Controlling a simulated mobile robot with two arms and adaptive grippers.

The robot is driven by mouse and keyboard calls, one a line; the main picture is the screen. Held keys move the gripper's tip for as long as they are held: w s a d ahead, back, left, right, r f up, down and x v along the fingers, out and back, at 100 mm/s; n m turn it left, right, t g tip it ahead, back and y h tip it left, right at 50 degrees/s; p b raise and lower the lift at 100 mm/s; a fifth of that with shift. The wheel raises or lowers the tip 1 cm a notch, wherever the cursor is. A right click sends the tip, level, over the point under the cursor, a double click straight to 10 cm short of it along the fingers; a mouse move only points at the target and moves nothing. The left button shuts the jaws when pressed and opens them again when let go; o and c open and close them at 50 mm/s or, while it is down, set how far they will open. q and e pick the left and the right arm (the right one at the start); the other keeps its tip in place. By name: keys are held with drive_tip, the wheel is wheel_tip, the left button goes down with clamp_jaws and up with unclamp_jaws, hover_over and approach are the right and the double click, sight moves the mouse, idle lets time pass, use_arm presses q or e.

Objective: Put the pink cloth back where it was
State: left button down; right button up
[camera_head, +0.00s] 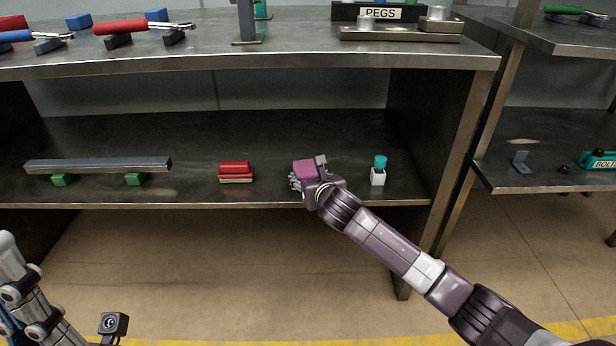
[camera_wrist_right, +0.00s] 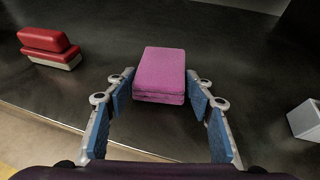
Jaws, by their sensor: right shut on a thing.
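The pink cloth (camera_head: 305,169) is a small folded block at the front of the lower shelf, between a red block and a white bottle. In the right wrist view the cloth (camera_wrist_right: 160,75) lies between the fingertips of my right gripper (camera_wrist_right: 160,95). My right gripper (camera_head: 308,180) is shut on the cloth, with a blue-padded finger on each side. It is at or just above the shelf surface; I cannot tell whether the cloth touches it. My left arm shows at the lower left in the head view, but its gripper fingers are not visible.
The lower shelf (camera_head: 270,140) is bare behind the cloth. A red object on a pale base (camera_head: 236,172) stands to the left, and a teal-capped white bottle (camera_head: 378,172) to the right. A grey bar on green blocks (camera_head: 98,165) lies farther left. The upper shelf edge (camera_head: 250,66) overhangs.

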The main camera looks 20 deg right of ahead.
drive_tip(key=shift+f, duration=0.45)
drive_tip(key=o, duration=1.5)
drive_tip(key=shift+c, duration=0.2)
